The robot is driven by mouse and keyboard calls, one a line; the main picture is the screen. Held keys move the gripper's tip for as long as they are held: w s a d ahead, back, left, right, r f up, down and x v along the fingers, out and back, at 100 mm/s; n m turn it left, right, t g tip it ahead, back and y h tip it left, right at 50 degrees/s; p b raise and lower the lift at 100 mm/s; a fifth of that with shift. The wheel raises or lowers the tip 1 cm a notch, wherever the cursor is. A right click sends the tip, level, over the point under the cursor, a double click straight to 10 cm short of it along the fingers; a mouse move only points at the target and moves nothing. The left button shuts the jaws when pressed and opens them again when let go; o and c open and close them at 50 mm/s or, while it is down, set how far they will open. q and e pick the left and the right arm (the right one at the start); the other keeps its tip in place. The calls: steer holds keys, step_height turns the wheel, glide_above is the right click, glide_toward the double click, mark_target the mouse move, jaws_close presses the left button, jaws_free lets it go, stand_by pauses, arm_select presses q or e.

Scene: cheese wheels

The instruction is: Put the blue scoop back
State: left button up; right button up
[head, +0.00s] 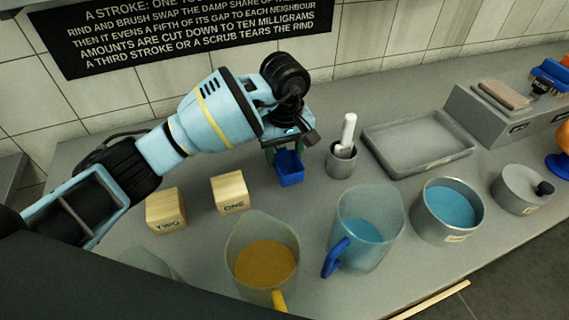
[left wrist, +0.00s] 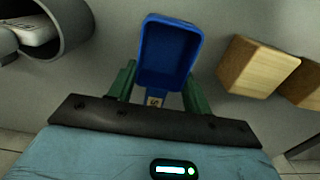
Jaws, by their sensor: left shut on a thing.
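The blue scoop (head: 290,172) is a small open-topped box below my left gripper (head: 283,150), over the grey counter beside the metal cup. In the left wrist view the scoop (left wrist: 170,45) points away from me. Its labelled handle end lies between the green fingers of my left gripper (left wrist: 158,90), which is shut on it. The scoop looks empty. I cannot tell whether it touches the counter. My right gripper is not in view.
A metal cup (head: 340,166) holding a white-handled tool stands just right of the scoop. Wooden blocks ONE (head: 230,193) and TWO (head: 165,212) stand left. Jugs of yellow (head: 262,238) and blue (head: 378,205) contents stand in front. A grey tray (head: 373,137) lies behind right.

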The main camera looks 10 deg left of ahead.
mark_target(284, 165)
arm_select(q)
steer(key=shift+f, duration=1.85)
steer(key=shift+f, duration=0.1)
steer(key=shift+f, duration=0.1)
steer(key=o, duration=1)
steer(key=shift+c, duration=0.2)
step_height(284, 165, up, 12)
steer(key=shift+r, duration=0.2)
